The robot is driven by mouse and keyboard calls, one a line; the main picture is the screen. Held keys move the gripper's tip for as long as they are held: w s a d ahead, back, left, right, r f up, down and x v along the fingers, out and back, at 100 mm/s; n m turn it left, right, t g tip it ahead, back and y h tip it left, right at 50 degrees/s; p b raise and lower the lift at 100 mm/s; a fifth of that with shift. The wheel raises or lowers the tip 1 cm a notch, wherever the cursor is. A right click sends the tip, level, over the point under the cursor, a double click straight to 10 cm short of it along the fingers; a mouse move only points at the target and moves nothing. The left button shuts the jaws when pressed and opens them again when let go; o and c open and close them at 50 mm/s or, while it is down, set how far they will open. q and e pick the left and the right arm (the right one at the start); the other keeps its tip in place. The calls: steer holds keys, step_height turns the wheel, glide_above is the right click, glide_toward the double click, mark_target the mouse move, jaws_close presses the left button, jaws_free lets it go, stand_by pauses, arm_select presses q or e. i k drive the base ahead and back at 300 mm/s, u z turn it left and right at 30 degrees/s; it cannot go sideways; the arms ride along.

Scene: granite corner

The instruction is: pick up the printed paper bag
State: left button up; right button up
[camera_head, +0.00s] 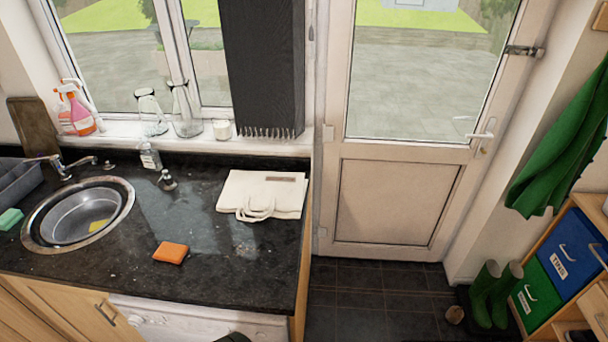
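A flat, cream-white bag (262,193) with a small brownish printed label near its upper right lies on the dark granite counter, near the counter's right end. Its looped handles hang toward the front edge. It appears to be the printed paper bag. Neither of my grippers can be made out in the head view. A small dark rounded shape shows at the bottom edge below the counter, too cropped to identify. Nothing touches or covers the bag.
An orange sponge (171,253) lies left of the bag, nearer the front. A round sink (79,212), tap (62,165) and small bottles (150,157) are further left. Glass jars (186,110) and a candle (223,129) stand on the windowsill. Counter around the bag is clear.

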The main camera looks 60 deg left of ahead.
mark_target(248, 191)
steer(key=i, duration=2.1)
steer(key=u, duration=3.55)
